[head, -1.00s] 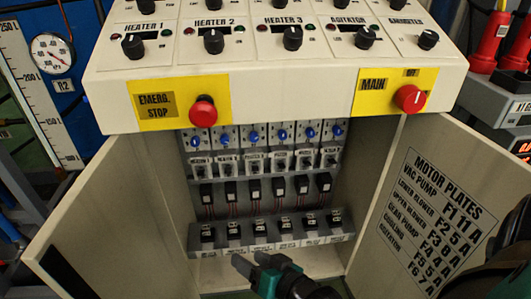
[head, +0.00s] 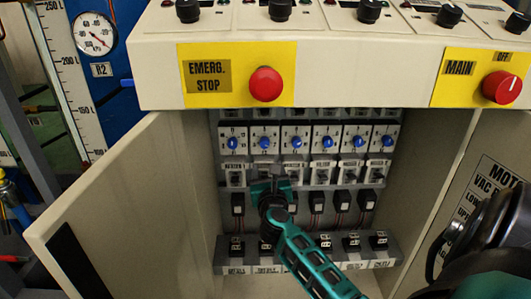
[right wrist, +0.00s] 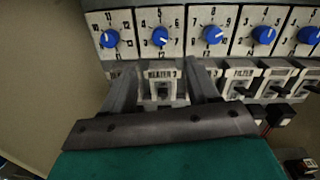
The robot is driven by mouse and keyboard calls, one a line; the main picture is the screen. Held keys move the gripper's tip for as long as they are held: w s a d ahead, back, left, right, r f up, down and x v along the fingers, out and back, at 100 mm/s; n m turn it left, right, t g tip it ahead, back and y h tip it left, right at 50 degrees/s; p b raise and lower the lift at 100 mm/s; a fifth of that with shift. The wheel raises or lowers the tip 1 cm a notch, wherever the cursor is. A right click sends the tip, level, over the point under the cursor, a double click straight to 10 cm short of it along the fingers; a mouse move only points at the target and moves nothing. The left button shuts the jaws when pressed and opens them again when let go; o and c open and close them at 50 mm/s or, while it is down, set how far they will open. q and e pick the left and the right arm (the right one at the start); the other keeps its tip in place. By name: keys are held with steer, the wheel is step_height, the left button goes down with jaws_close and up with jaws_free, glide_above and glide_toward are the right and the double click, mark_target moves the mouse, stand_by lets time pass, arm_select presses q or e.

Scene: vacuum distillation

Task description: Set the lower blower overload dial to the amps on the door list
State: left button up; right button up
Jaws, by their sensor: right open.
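A row of blue overload dials (head: 294,143) runs across the open cabinet, each on a white plate with a number scale. The second dial from the left (right wrist: 160,36) has a 5 at the top of its scale, and its pointer looks turned downward. The labels are too blurred to tell for sure which is the lower blower. My right gripper (head: 270,187) is open and empty, below this second dial. In the right wrist view its fingers (right wrist: 160,78) straddle a switch under that dial, apart from the dial. The door list (head: 487,190) shows partly at right. My left gripper is out of view.
The red emergency stop (head: 265,83) and the red main switch (head: 502,87) sit on the overhanging panel above. The left door (head: 130,215) stands open. Below the dials are switches, small black blocks and a grey ledge (head: 225,262). My arm link covers the lower right.

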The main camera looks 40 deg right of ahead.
mark_target(265, 145)
steer(key=b+x, duration=0.3)
steer(key=x, duration=0.9)
steer(key=shift+d+f+b, duration=0.1)
steer(key=shift+b, duration=0.2)
steer(key=shift+w+d, duration=0.3)
steer(key=shift+w, duration=0.05)
steer(key=shift+c, duration=0.3)
steer(key=c, duration=1)
